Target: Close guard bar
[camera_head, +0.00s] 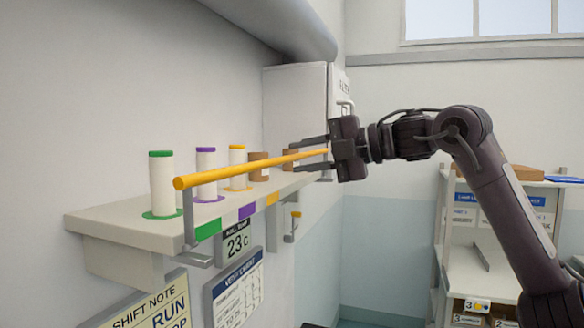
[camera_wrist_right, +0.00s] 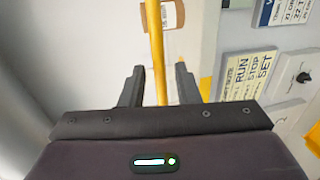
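The guard bar (camera_head: 250,168) is a long yellow rod running along the front of the wall shelf (camera_head: 120,226), above its edge on grey end brackets. My right gripper (camera_head: 297,156) is at the bar's far end, one finger above the bar and one below it. In the right wrist view the bar (camera_wrist_right: 157,45) passes between the two spread fingers (camera_wrist_right: 159,85), with a gap on each side. The gripper is open and holds nothing. My left gripper is in neither view.
White spools with green (camera_head: 161,182), purple (camera_head: 206,172) and orange (camera_head: 238,166) ends stand behind the bar, with brown rolls (camera_head: 258,165) farther along. A white cabinet (camera_head: 295,105) stands beyond the shelf. A storage rack (camera_head: 470,225) is at right.

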